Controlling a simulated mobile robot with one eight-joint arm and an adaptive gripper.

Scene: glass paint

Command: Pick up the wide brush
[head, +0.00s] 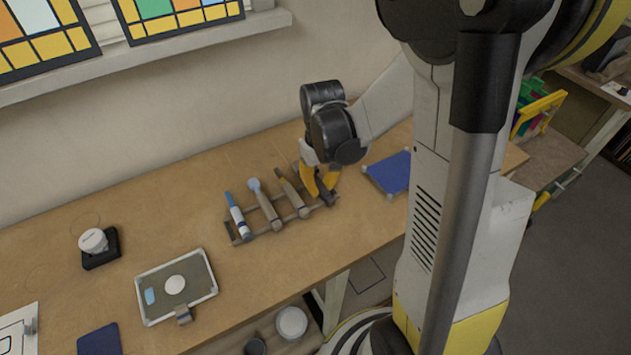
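A low rack (241,240) on the wooden table holds several tools in a row. From the left these are a white, blue-tipped tool (238,219), a tool with a round pale-blue head (262,204) and a brown-tipped brush (291,194). I cannot tell for sure which is the wide brush; one may be hidden behind my gripper. My gripper (319,188), with yellow fingers, points down at the right end of the rack, just right of the brown-tipped brush. The view is too small to tell if the fingers hold anything.
A blue pad (391,172) lies right of the gripper. A framed tray (201,264) with a white disc lies front left, and a white-topped jar (94,241) on a dark base stands farther left. Stained-glass panels (47,42) stand on the wall ledge above. The table between is clear.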

